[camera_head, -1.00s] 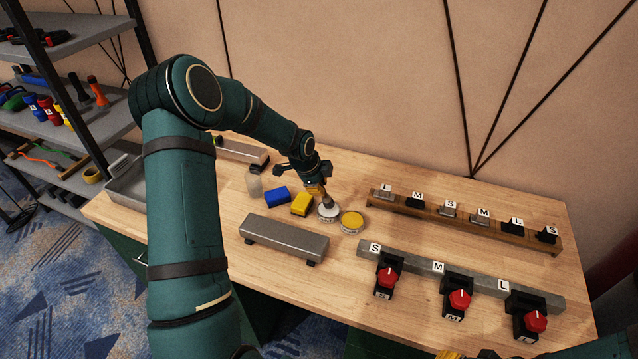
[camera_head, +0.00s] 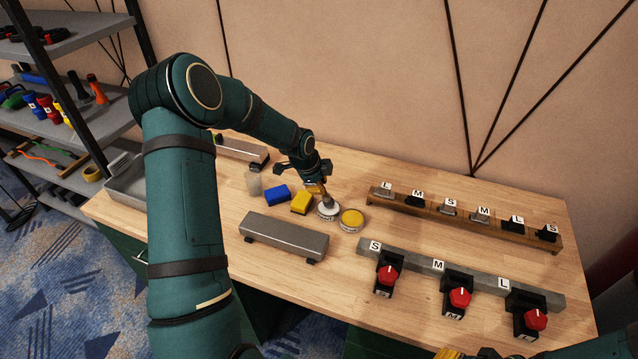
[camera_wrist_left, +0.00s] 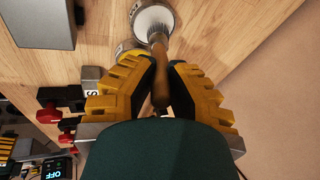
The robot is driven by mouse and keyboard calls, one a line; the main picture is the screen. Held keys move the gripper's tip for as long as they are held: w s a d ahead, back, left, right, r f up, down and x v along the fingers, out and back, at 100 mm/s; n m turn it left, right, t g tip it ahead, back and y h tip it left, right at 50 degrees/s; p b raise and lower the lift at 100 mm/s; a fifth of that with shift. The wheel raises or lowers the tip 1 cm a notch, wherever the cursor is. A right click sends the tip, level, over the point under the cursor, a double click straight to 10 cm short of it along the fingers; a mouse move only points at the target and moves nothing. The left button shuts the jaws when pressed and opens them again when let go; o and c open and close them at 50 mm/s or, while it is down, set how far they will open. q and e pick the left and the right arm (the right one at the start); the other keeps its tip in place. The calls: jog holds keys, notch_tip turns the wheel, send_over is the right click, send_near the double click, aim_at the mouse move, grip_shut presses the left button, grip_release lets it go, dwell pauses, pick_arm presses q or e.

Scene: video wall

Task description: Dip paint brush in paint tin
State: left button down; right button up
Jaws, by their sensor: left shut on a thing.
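My left gripper (camera_head: 318,187) is shut on the wooden handle of the paint brush (camera_wrist_left: 160,80). The handle sits between the yellow finger pads in the left wrist view. The brush points down, slightly tilted, with its head at the mouth of the white paint tin (camera_head: 328,212), which also shows in the left wrist view (camera_wrist_left: 143,24). I cannot tell how deep the bristles are. A yellow paint tin (camera_head: 352,219) stands just right of it. My right gripper (camera_head: 452,354) shows only as a cut-off bit at the bottom edge.
A yellow block (camera_head: 301,203), a blue block (camera_head: 277,196) and a clear cup (camera_head: 254,184) stand left of the tins. A grey bar (camera_head: 284,238) lies in front. A wooden rack (camera_head: 465,214) and a grey rail with red knobs (camera_head: 460,272) are at the right.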

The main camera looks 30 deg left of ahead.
pick_arm(q)
jog(key=shift+f+b, duration=0.3)
jog(key=shift+f, duration=0.15)
dwell(1.2)
jog(key=shift+r, duration=0.15)
jog(key=shift+r+p, duration=2.25)
jog(key=shift+r, duration=1.15)
